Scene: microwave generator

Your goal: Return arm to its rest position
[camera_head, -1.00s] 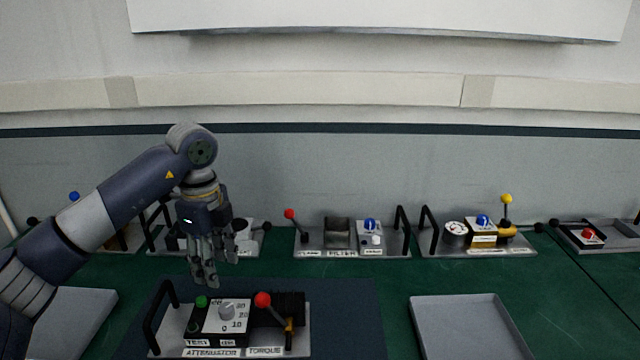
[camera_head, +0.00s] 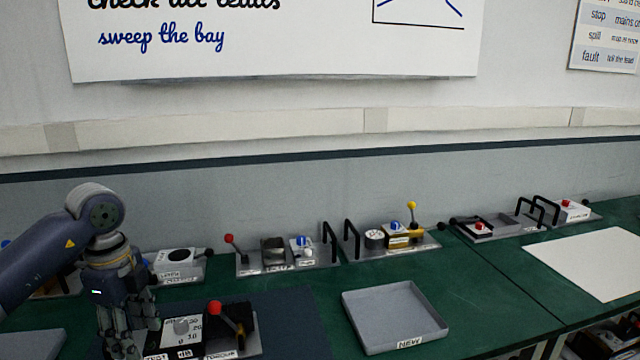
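My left arm comes in from the left edge, and its gripper (camera_head: 128,335) hangs down with its fingers pointing at the bench. The fingers look slightly spread, and I see nothing between them. The gripper overlaps the left part of the attenuator and torque module (camera_head: 190,335) in the picture; I cannot tell whether it touches it. That module has a white dial and a red-knobbed lever, and its lower edge is cut off by the frame. My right gripper is not in view.
A grey tray marked NEW (camera_head: 395,310) lies on the green bench (camera_head: 500,290). Several modules line the wall, including the filter module (camera_head: 275,256) and one with a yellow-knobbed lever (camera_head: 400,237). A white sheet (camera_head: 595,262) lies at right. A whiteboard (camera_head: 270,40) hangs above.

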